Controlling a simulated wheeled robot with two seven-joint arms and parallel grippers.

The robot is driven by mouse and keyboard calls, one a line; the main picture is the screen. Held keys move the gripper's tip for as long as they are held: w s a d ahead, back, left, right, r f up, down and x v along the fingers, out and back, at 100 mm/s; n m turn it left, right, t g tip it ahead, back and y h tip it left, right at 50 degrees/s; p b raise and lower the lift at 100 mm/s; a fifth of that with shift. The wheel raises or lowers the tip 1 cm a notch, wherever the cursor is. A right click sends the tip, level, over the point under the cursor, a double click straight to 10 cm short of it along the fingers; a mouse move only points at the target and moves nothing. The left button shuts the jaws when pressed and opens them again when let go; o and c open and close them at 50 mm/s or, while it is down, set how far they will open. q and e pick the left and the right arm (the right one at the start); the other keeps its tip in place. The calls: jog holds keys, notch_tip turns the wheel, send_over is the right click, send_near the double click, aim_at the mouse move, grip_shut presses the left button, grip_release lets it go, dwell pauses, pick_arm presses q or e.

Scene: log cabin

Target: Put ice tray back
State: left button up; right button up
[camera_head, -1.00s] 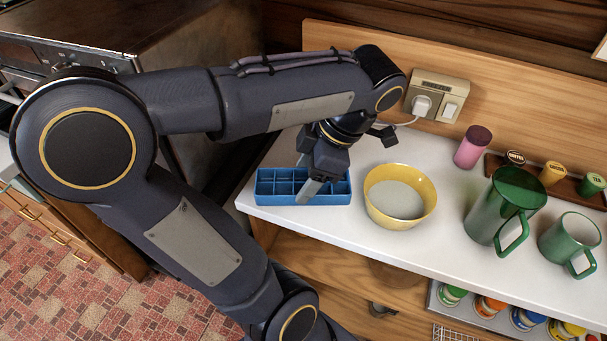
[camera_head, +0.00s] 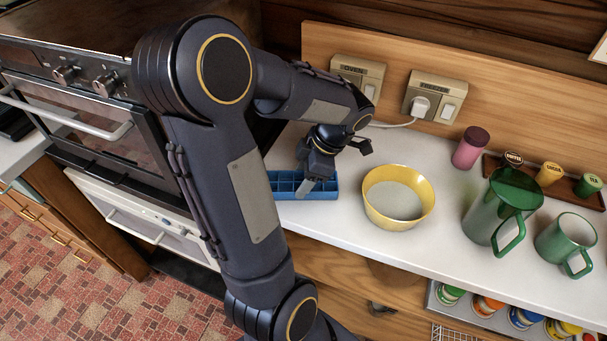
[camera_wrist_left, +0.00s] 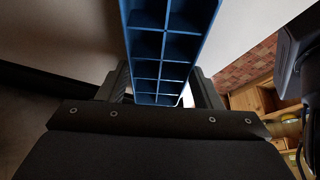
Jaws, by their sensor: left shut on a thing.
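The blue ice tray (camera_head: 327,190), with open square compartments, is at the left end of the white counter, left of the yellow bowl. My arm hides its left part. My left gripper (camera_head: 308,187) reaches down onto the tray from above and is shut on it. In the left wrist view the tray (camera_wrist_left: 165,45) runs lengthwise between the two fingers of the gripper (camera_wrist_left: 163,90). I cannot tell whether the tray touches the counter. My right gripper is not in view.
The yellow bowl (camera_head: 398,222) stands close to the tray's right. A pink canister (camera_head: 470,150), green pitcher (camera_head: 497,215) and green mug (camera_head: 566,240) stand further right. A plugged-in outlet (camera_head: 432,97) is on the backboard. An oven (camera_head: 100,120) stands left of the counter.

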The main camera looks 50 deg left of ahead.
pick_arm(q)
jog(key=shift+f, duration=0.15)
jog(key=o, duration=1.1)
jog(key=shift+o, duration=0.2)
